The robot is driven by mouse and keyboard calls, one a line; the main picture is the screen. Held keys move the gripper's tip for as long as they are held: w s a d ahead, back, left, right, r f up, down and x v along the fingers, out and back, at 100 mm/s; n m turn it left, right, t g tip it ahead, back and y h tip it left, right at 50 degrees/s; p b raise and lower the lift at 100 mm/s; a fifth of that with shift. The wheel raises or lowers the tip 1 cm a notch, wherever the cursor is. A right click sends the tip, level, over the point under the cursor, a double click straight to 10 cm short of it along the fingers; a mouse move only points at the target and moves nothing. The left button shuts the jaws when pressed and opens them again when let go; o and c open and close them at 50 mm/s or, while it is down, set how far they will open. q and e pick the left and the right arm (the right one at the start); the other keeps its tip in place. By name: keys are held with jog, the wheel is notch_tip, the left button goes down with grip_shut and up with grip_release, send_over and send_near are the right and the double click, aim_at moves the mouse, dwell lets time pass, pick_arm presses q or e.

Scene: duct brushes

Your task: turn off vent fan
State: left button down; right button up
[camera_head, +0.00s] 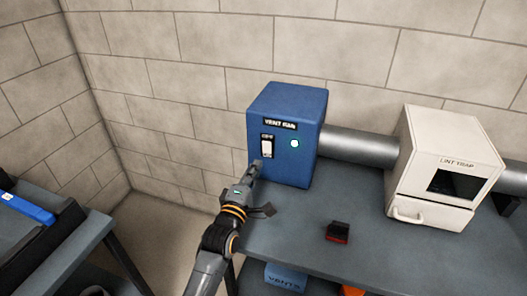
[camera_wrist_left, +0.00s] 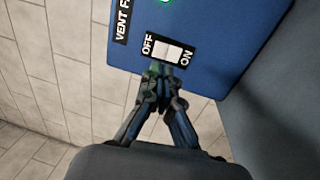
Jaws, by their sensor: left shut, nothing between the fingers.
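The blue vent fan box (camera_head: 284,104) stands on the grey table against the block wall. Its front has a VENT FAN label, a white rocker switch (camera_head: 266,147) and a lit green light (camera_head: 295,143). In the left wrist view the white switch (camera_wrist_left: 168,52) sits between the words OFF and ON, with the box's blue front (camera_wrist_left: 215,70) around it. My left gripper (camera_head: 257,166) is shut and empty, its tips just below the switch in the head view. In the left wrist view the tips (camera_wrist_left: 159,70) are close to the switch; I cannot tell whether they touch.
A grey duct (camera_head: 358,148) runs from the box to a white lint trap (camera_head: 460,180). A small black and red object (camera_head: 337,233) lies on the grey table (camera_head: 300,245). A blue VENTS bin (camera_head: 285,278) is below. A blue-topped item lies far left.

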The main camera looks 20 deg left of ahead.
aim_at(267, 145)
pick_arm(q)
jog(key=w, duration=0.7)
jog(key=shift+d+r, duration=0.1)
jog(key=shift+r, duration=0.3)
jog(key=shift+w+r+p, duration=0.15)
jog(key=shift+r+p, duration=0.25)
jog(key=shift+p, duration=0.6)
jog(key=shift+f, duration=0.25)
